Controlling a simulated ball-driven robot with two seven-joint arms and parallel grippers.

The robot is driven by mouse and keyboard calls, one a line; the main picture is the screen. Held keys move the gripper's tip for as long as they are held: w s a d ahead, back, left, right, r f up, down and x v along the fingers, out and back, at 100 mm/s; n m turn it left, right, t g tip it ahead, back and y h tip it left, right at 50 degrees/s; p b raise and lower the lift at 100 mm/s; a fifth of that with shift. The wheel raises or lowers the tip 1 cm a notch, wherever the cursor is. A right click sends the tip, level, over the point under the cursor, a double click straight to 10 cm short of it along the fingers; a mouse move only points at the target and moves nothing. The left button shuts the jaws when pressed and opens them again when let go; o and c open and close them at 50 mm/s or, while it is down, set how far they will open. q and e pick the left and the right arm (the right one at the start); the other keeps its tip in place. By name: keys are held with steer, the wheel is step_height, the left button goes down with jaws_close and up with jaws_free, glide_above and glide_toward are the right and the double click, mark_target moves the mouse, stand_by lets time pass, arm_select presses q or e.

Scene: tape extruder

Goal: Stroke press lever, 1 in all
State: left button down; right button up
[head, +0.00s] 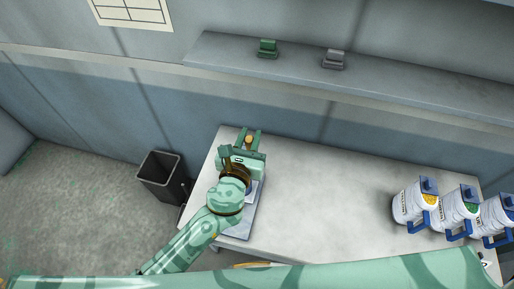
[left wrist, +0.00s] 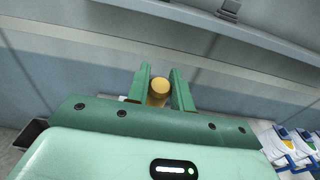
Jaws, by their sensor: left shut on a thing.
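The press lever's knob (left wrist: 159,88) is yellow-tan and round. In the left wrist view it sits between the two green fingers of my left gripper (left wrist: 159,90), which is shut on it. In the head view my left gripper (head: 248,141) is over the left end of the table, with the knob (head: 248,140) small between its fingers. The press (head: 237,224) is mostly hidden under my left arm; only part of its grey-blue base shows. My right gripper does not show.
The white table (head: 320,180) is clear in its middle. Several white containers with blue handles (head: 411,204) stand at its right end. A dark bin (head: 161,176) stands on the floor to the left. A wall shelf (head: 390,82) holds a green block (head: 267,48) and a grey block (head: 334,60).

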arm_select(q)
steer(key=c, duration=1.1)
jaws_free()
steer(key=shift+w+d, duration=0.1)
steer(key=shift+w, duration=0.1)
steer(key=shift+c, duration=0.2)
steer(key=shift+s+r, duration=0.1)
steer(key=shift+s+r+p, duration=0.2)
steer(key=shift+s+p, duration=0.05)
steer(key=shift+p, duration=0.05)
steer(key=s+a+r+p, duration=0.1)
steer(key=s+a+r, duration=0.1)
steer(key=s, duration=0.3)
steer(key=shift+s+r, duration=0.2)
steer(key=shift+s, duration=0.05)
